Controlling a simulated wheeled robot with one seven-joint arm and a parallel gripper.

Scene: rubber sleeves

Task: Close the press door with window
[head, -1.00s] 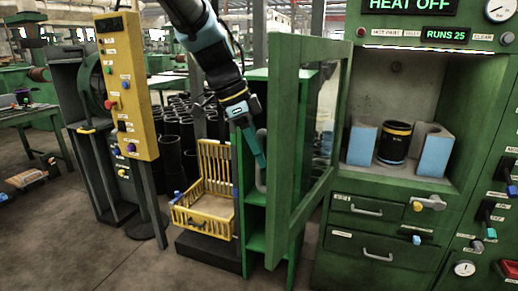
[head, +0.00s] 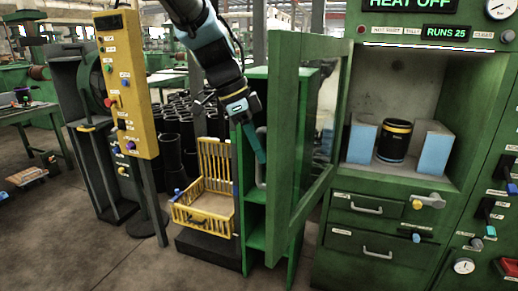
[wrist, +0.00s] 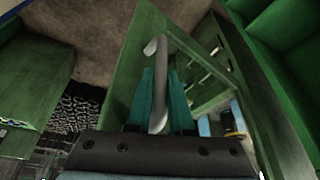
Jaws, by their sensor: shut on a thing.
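The press door (head: 285,120) is a green frame with a glass window, swung wide open to the left of the press opening. Its grey curved handle (head: 261,158) is on the door's left side. My gripper (head: 258,150) is at the handle, coming from above. In the wrist view my teal fingers (wrist: 160,100) are shut on the handle (wrist: 159,75), one on each side of it. The press chamber (head: 400,90) stands open, with a black sleeve with a yellow band (head: 395,141) between two light blue blocks (head: 434,149).
A yellow basket (head: 203,215) on a dark base and a green shelf stand (head: 257,225) are left of the door. A yellow control panel (head: 126,85) stands further left. Drawers (head: 375,205) and knobs are below and right of the chamber. Black sleeves are stacked behind.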

